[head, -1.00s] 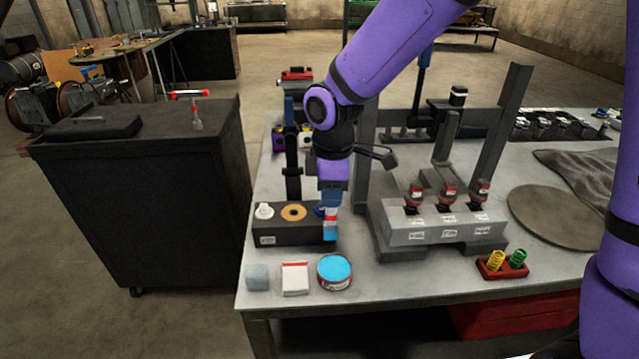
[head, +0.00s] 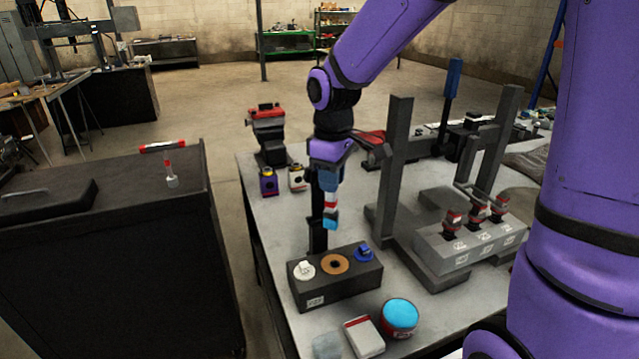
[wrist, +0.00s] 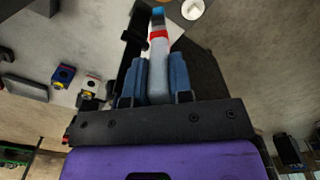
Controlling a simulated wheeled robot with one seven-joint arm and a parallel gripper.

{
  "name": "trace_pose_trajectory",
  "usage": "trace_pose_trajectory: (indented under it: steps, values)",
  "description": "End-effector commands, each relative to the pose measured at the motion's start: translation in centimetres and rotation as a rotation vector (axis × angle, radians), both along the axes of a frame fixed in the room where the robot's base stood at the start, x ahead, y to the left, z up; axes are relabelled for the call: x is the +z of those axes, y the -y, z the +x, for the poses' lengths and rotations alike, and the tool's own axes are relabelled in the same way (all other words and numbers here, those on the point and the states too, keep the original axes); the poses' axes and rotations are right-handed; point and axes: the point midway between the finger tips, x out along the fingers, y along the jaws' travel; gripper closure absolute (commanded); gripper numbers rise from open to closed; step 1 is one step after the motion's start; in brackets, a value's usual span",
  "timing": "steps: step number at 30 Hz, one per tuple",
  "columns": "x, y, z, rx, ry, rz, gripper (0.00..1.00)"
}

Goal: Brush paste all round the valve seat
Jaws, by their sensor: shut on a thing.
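My gripper (head: 328,180) is shut on a brush (head: 331,203) with a white-and-red band and a bright blue tip. The brush hangs tip down above and behind the dark block, apart from it. In the wrist view the brush (wrist: 158,50) points away between the blue fingers. The dark block (head: 335,290) carries a white knob (head: 304,271), a tan ring with a dark centre (head: 335,264) and a blue knob (head: 364,252). The ring looks like the valve seat; I cannot make out paste on it. A round tin with a blue top (head: 400,315) stands in front of the block.
A white box (head: 364,338) and a grey cube (head: 327,346) stand left of the tin. A dark post (head: 318,215) rises behind the block. A grey press frame (head: 400,170) and a labelled rack (head: 470,245) stand right. A black cabinet (head: 110,260) is left.

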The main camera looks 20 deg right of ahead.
Motion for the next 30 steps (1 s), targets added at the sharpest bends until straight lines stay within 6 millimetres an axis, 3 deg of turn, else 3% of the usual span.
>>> trace_pose_trajectory:
  steps: [15, 30]
  values:
    - [-4.4, 0.0, 0.0, -0.001, -0.001, 0.000, 1.00]
    - [-4.7, 0.1, 0.2, -0.005, 0.000, 0.000, 1.00]
